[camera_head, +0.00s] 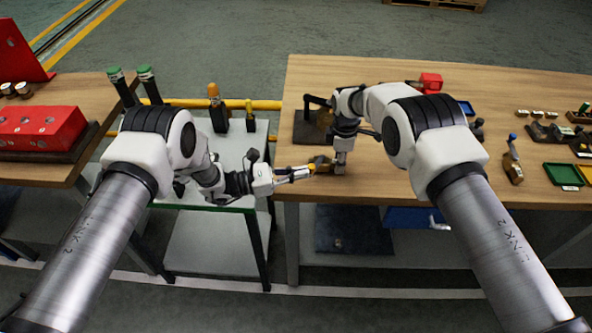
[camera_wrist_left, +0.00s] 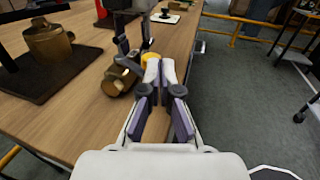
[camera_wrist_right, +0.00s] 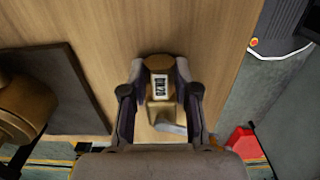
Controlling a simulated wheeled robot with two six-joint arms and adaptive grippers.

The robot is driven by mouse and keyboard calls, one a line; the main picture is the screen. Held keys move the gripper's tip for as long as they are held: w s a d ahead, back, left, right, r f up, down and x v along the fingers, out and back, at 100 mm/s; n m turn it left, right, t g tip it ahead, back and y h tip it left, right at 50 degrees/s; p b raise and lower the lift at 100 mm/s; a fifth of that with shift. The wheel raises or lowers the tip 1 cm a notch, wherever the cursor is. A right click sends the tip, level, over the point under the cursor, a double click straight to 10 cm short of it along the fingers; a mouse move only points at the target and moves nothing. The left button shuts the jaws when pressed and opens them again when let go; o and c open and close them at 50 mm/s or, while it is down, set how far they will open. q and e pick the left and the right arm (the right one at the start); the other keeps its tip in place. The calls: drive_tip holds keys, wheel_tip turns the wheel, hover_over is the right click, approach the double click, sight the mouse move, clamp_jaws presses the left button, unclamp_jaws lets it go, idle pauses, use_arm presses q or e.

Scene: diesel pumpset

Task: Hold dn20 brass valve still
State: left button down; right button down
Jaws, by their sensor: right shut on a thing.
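The dn20 brass valve (camera_wrist_right: 158,62) is between the fingers of my right gripper (camera_wrist_right: 160,80), which is shut on it near the front edge of the wooden bench. Its white label faces the right wrist camera. In the head view the brass valve (camera_head: 320,163) is partly covered by my right gripper (camera_head: 340,165). In the left wrist view a brass body (camera_wrist_left: 117,82) lies left of my left gripper's fingertips (camera_wrist_left: 160,68). Those fingertips are close together, beside a small yellow part (camera_wrist_left: 150,57). In the head view my left gripper (camera_head: 303,174) reaches the valve from the left; contact is unclear.
The wooden bench (camera_head: 400,185) carries a dark plate (camera_head: 305,128) with a brass part behind the valve. A brass valve with a blue handle (camera_head: 513,165) and a green tray (camera_head: 563,174) lie at right. The metal table (camera_head: 232,160) stands left, with a gap between.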

use_arm(q)
drive_tip(key=shift+s+d, duration=0.45)
drive_tip(key=shift+d, duration=0.3)
drive_tip(key=shift+s+d, duration=0.4)
drive_tip(key=shift+d, duration=0.35)
